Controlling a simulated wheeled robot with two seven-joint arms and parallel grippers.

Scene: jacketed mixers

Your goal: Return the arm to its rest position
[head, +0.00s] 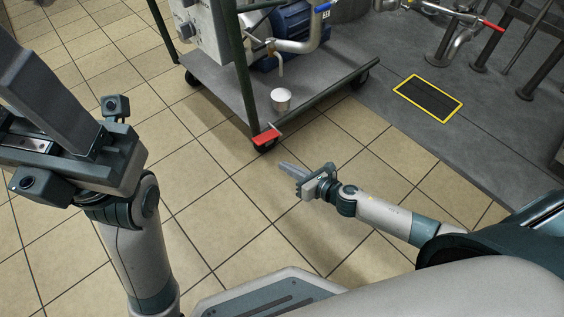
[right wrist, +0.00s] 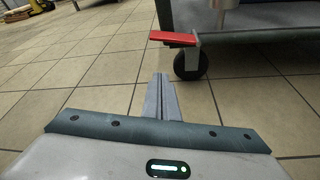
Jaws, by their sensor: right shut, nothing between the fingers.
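My right gripper (head: 284,168) is low over the tiled floor, in front of the cart's near corner, and its arm comes in from the right. Its fingers are together and empty; they also show closed in the right wrist view (right wrist: 161,95). My left gripper (head: 45,95) is large at the left of the head view, close to the camera. Its fingers point up and run toward the picture's edge, so whether they are open or shut does not show.
A wheeled cart (head: 208,85) carries a pump and a white cup (head: 281,97). Its red caster pedal (head: 266,137) is just beyond my right gripper and also shows in the wrist view (right wrist: 173,38). A yellow-edged floor grate (head: 428,98) lies at right. Tiles around are clear.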

